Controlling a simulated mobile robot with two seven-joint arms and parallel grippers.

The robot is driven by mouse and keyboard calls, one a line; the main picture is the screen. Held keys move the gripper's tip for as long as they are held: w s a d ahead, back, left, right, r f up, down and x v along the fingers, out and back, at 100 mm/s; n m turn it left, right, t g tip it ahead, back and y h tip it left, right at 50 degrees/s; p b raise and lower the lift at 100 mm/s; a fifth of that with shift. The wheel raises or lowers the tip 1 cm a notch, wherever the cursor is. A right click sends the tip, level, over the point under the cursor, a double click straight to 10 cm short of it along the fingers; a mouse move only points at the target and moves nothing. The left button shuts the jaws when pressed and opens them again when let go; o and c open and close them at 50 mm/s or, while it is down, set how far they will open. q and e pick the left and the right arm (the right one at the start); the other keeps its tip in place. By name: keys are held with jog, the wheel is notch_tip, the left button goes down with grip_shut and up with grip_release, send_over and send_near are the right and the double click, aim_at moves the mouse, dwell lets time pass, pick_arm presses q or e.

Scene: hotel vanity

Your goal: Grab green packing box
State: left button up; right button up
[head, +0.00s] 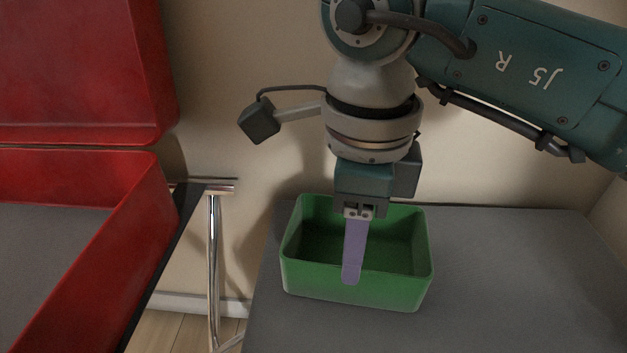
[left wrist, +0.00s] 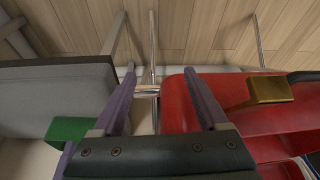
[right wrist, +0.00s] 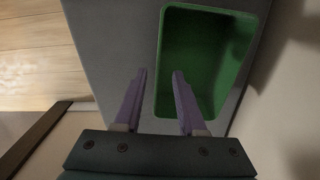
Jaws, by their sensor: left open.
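The green packing box (head: 405,288) is an open, empty-looking tray on a grey surface. It also shows in the right wrist view (right wrist: 205,12), and a green part of it seems to show at the left wrist view's lower left (left wrist: 68,131). My right gripper (head: 352,278) points down at the box's near wall. In the right wrist view its purple fingers (right wrist: 160,72) are apart, one on each side of the line of that wall; contact cannot be told. My left gripper (left wrist: 160,72) is open and empty, outside the head view.
An open red case (head: 110,240) stands at the left on a stand with a metal leg (head: 213,270). A gap with wooden floor lies between stand and grey surface (head: 530,290). The wall is close behind the box. The surface right of the box is clear.

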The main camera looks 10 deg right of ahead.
aim_at(346, 301)
notch_tip(346, 301, down, 7)
jog(key=b, duration=0.3)
jog(key=shift+s+a+b, duration=0.15)
jog(key=shift+b, duration=0.25)
jog(key=shift+c, duration=0.2)
grip_shut()
dwell(0.8)
